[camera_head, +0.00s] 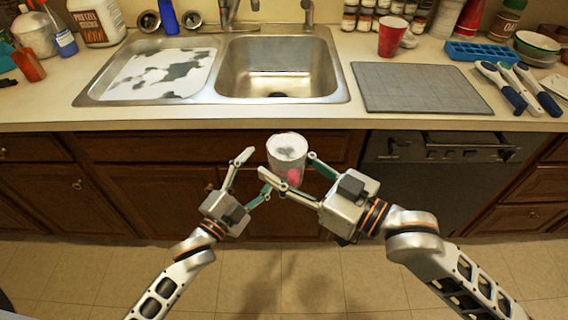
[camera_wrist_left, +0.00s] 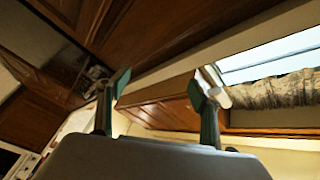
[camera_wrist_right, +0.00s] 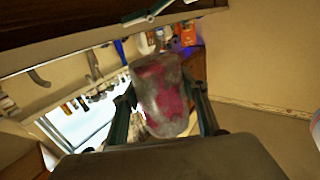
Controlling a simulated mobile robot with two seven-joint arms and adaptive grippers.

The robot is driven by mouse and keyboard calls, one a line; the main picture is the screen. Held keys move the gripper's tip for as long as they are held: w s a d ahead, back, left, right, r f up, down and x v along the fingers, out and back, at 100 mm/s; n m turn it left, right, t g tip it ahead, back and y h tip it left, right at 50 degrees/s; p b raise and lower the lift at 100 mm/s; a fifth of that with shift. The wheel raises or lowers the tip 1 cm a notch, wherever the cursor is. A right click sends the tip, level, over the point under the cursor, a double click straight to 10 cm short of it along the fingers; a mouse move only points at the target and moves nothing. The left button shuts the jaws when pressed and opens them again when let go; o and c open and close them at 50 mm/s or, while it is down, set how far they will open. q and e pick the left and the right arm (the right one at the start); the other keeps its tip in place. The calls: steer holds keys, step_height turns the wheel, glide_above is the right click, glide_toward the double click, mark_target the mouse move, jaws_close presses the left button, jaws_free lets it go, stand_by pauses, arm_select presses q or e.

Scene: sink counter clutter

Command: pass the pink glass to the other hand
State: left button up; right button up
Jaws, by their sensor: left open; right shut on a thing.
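The pink glass (camera_head: 287,150) is a pale grey-white cup with pink patches, held in the air in front of the counter. My right gripper (camera_head: 293,172) is shut on it, one finger on each side. In the right wrist view the glass (camera_wrist_right: 162,95) sits between the two fingers, grey and pink mottled. My left gripper (camera_head: 256,172) is open and empty, just left of the glass, its fingers pointing toward it. In the left wrist view its fingers (camera_wrist_left: 158,90) are spread with nothing between them. The lower part of the glass is partly hidden by the right finger.
Behind the hands is the counter with a double sink (camera_head: 280,97), a grey mat (camera_head: 420,88), a red cup (camera_head: 392,36), a blue tray (camera_head: 487,53) and several white-and-blue tools (camera_head: 520,85). Cabinets and a dishwasher (camera_head: 425,180) stand below. Open floor lies beneath the hands.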

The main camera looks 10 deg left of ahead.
arm_select(q)
steer(key=s+a+f+n+g+y, duration=0.2)
steer(key=s+a+f+n+g, duration=0.1)
steer(key=s+f, duration=0.7)
steer(key=s+a+f+n+g+y, duration=0.3)
steer(key=s+a+f+n+g, duration=0.1)
steer(key=s+f+n, duration=0.4)
step_height(320, 180, down, 4)
steer(key=shift+s+a+r+n+y, duration=0.25)
steer(key=shift+s+a, duration=0.3)
steer(key=shift+s, duration=0.6)
